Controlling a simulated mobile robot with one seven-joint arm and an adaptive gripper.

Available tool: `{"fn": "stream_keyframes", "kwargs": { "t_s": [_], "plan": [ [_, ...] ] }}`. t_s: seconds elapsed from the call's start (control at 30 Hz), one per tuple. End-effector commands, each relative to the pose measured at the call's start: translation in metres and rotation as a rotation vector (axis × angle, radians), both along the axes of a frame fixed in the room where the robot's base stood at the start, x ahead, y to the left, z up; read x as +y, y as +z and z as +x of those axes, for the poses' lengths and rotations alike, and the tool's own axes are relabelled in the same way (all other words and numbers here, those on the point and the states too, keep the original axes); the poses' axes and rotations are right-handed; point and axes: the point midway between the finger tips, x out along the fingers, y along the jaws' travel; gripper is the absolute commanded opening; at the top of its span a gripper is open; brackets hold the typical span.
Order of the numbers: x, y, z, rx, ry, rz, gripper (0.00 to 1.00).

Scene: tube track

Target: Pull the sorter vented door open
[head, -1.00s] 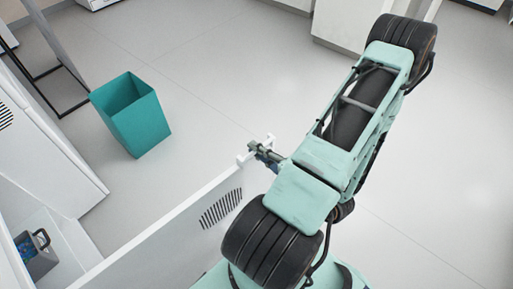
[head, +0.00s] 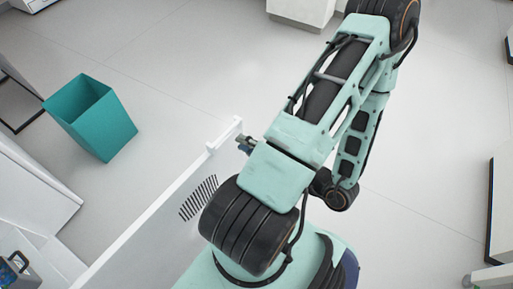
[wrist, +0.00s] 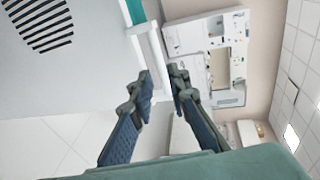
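The white sorter door (head: 165,225) stands swung out from its cabinet, with dark vent slots (head: 198,198) near its free end. It also fills the upper left of the wrist view (wrist: 90,75). Its pale handle (head: 223,137) is at the free end and shows as an upright bar in the wrist view (wrist: 152,52). My gripper (head: 243,145) is at the handle. In the wrist view its two dark fingers (wrist: 162,86) are apart, with the lower part of the bar near or between their tips. Contact is unclear.
A teal bin (head: 95,118) stands on the floor beyond the door. The white cabinet (head: 30,190) is at the left, with a dark container (head: 15,272) inside at the lower left. Open floor lies behind and right of my arm.

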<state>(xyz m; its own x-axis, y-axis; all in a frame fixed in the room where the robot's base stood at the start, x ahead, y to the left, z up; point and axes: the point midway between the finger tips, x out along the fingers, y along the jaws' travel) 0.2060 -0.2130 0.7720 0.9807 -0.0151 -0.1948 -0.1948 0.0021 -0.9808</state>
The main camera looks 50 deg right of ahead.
Motion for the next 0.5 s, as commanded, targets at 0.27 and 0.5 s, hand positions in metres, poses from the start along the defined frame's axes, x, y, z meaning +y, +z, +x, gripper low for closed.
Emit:
{"fn": "stream_keyframes", "kwargs": {
  "t_s": [0.27, 0.5],
  "plan": [
    [0.001, 0.007, -0.035, 0.000, -0.001, -0.001, 0.16],
    [0.001, 0.008, -0.039, 0.000, 0.001, 0.000, 0.16]
  ]
}}
